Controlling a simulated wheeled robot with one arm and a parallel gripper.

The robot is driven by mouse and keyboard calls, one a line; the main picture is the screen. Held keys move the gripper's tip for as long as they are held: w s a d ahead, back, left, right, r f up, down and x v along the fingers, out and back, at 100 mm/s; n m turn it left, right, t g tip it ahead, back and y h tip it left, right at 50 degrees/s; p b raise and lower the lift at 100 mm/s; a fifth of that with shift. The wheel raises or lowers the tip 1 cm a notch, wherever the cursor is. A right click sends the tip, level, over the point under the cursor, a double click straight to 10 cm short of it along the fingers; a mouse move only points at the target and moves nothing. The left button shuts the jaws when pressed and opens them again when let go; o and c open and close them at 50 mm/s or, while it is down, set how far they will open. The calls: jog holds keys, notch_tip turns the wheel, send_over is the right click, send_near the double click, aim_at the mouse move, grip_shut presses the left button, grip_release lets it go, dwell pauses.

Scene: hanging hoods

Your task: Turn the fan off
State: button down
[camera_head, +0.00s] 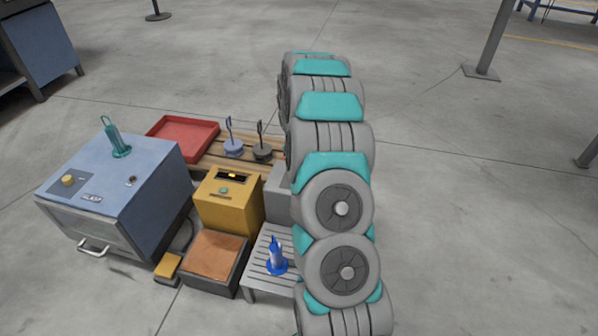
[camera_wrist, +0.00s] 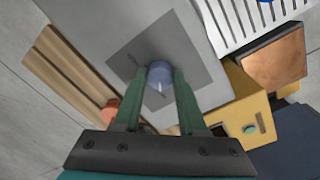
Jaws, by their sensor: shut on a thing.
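A round blue-grey knob (camera_wrist: 159,73) stands on a darker square plate (camera_wrist: 190,50) on top of a grey box (camera_wrist: 110,28). A pale mark shows on the near side of the knob. My gripper (camera_wrist: 159,80) is shut on the knob, with one green finger on each side. In the head view only a strip of the grey box (camera_head: 277,195) shows; my arm hides the knob and my gripper there. I cannot see a fan itself, nor tell any setting from the knob.
A yellow box (camera_head: 228,200) stands left of the grey box. A slatted rack (camera_head: 257,278) with a blue object (camera_head: 277,257) and a brown-topped block (camera_head: 215,255) are in front. A blue cabinet (camera_head: 120,190) and a red tray (camera_head: 183,137) are farther left. Open floor lies right.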

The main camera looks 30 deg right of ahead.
jog(key=shift+c, duration=2.3)
grip_release()
jog(key=shift+r, duration=0.1)
jog(key=shift+a+r, duration=0.2)
jog(key=shift+r, duration=3.65)
